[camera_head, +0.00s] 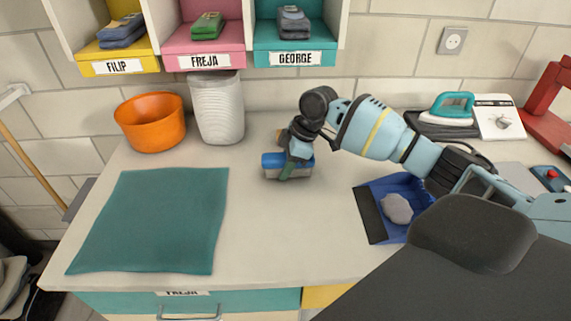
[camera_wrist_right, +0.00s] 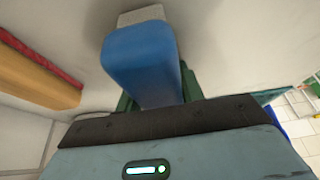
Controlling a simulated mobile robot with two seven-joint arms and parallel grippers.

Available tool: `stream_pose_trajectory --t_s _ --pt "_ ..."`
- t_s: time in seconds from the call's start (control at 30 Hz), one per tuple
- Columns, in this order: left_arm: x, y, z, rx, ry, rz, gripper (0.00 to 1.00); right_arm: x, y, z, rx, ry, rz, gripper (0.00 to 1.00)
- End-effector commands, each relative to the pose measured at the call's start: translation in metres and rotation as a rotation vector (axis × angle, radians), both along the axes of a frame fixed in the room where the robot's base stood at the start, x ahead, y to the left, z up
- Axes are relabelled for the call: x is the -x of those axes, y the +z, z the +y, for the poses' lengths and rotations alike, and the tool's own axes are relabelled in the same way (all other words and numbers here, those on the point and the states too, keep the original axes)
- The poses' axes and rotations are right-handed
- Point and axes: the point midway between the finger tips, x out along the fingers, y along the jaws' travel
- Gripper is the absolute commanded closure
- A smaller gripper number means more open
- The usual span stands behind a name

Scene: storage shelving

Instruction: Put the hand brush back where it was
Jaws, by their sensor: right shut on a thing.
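The hand brush (camera_head: 272,160) has a blue body and pale grey bristles. It is at the middle of the white counter, low over or on the surface; I cannot tell whether it touches. My right gripper (camera_head: 291,170) is above the brush and shut on it. In the right wrist view the blue brush (camera_wrist_right: 143,58) sits between the green fingers, its grey end pointing away. Part of the brush is hidden behind the fingers. A blue dustpan (camera_head: 367,216) with a grey clump lies to the right, below my right forearm. My left gripper is not in view.
A teal cloth (camera_head: 150,220) covers the counter's left part. An orange bowl (camera_head: 150,122) and white bin (camera_head: 217,108) stand at the back. A teal iron (camera_head: 449,110) is at the back right. A wooden block with a red edge (camera_wrist_right: 37,72) lies close by.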

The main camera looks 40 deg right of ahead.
Motion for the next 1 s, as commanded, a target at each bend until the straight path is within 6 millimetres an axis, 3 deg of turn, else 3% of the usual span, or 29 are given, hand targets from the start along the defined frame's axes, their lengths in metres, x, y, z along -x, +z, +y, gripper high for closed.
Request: stream_pose_trajectory --t_s 0.1,0.13,0.27,0.67,1.0 --pt "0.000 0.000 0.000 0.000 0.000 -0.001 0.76 0.000 -0.003 0.000 -0.002 -0.001 0.001 0.83" --pt "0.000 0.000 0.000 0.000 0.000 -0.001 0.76 0.000 -0.003 0.000 -0.001 -0.001 0.000 0.58" --pt "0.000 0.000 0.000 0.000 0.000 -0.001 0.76 0.000 -0.003 0.000 -0.001 -0.001 0.001 0.41" --pt "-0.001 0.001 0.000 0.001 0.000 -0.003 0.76 0.000 0.004 -0.001 0.001 -0.001 -0.002 0.40" --pt "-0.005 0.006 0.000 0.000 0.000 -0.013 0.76 0.012 0.061 -0.021 0.000 -0.002 -0.004 0.40"
